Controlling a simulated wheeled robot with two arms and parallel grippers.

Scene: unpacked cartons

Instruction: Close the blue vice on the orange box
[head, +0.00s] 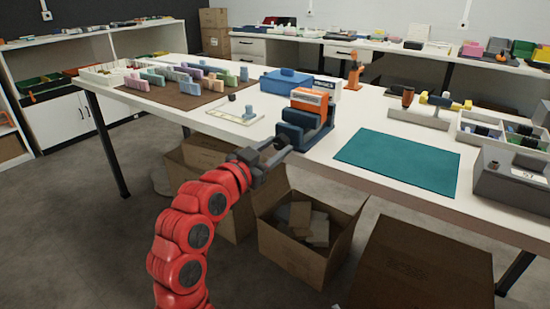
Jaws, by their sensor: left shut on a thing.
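The blue vice (291,133) stands at the front edge of the white table. The orange box (308,98) sits upright in the vice, between its jaws. A white label shows on the box. I cannot tell whether the jaws touch the box on both sides. My left gripper (279,147) is at the near end of the vice, shut on a dark part there that looks like the vice's handle. The gripper's fingers partly hide that part. My right gripper is not in view.
A teal mat (399,160) lies right of the vice. A blue toolbox (286,80) stands behind it, and a white tray (236,115) lies to its left. Open cartons (307,237) stand on the floor under the table's front edge. A grey machine (512,178) is at the right.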

